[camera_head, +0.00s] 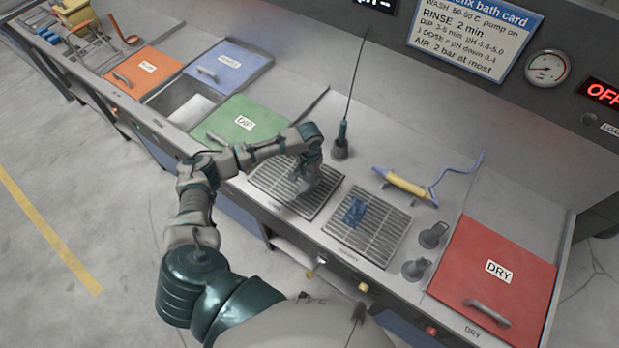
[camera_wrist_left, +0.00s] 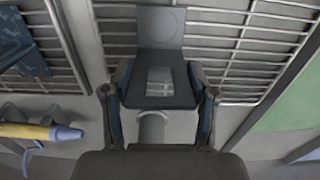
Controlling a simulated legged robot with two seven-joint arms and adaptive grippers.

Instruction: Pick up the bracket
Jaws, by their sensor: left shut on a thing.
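The bracket (camera_wrist_left: 160,30) is a dark grey bent plate with a rectangular opening, in the middle of the left wrist view. My left gripper (camera_wrist_left: 157,82) is shut on it, with a finger at each side edge. In the head view my left gripper (camera_head: 306,174) is over the left drain grate (camera_head: 275,182), and the bracket there is hard to tell from the grey fingers. I cannot tell whether the bracket touches the grate. My right gripper is not in view.
A blue part (camera_head: 355,212) lies on the right grate (camera_head: 375,237). A yellow-handled tool (camera_head: 405,184) with a blue hose lies behind it. A thin upright wand (camera_head: 341,140) stands behind my gripper. Green DIP lid (camera_head: 243,120) is left, red DRY lid (camera_head: 497,262) right.

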